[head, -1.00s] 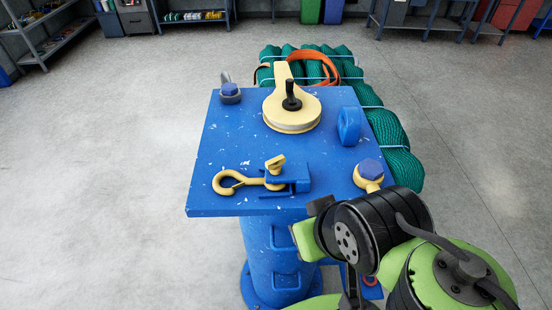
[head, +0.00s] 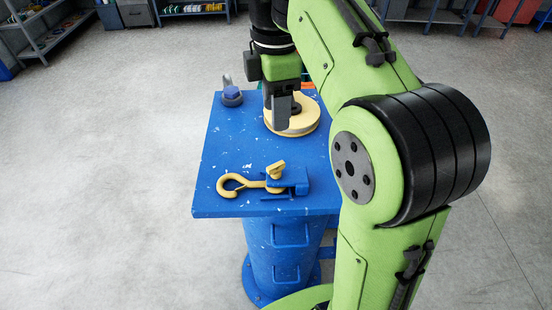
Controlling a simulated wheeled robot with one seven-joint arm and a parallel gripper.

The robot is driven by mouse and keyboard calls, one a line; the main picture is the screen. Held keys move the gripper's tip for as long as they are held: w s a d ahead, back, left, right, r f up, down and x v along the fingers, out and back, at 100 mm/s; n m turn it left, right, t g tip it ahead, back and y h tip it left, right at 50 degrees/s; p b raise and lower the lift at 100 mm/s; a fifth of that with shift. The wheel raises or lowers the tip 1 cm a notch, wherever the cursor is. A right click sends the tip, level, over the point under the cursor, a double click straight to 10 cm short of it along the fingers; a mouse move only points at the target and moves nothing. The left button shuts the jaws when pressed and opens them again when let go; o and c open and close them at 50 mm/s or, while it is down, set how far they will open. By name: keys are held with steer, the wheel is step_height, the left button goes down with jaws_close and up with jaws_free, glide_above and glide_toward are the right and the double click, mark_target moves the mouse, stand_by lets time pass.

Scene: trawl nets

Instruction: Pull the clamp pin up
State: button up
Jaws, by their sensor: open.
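A blue clamp block (head: 296,182) sits near the front edge of the blue table (head: 225,160). A yellow pin with a tilted head (head: 276,170) stands at its left side, and a yellow hook (head: 232,188) extends left from it. A round yellow block (head: 308,122) lies at the back of the table. A short black post (head: 296,110) at its middle is partly hidden. My gripper (head: 279,112) is open and points down over the yellow block, close to the post. I cannot tell whether it touches. It is well behind the clamp.
A grey shackle with a blue bolt (head: 232,95) stands at the table's back left. The floor to the left is clear; shelves (head: 45,35) stand far back.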

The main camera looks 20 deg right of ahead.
mark_target(276, 165)
step_height(276, 165, down, 16)
steer(key=b, duration=0.4)
steer(key=shift+s+r+b, duration=0.1)
steer(key=shift+b, duration=0.2)
jaws_close()
steer(key=shift+r, duration=0.1)
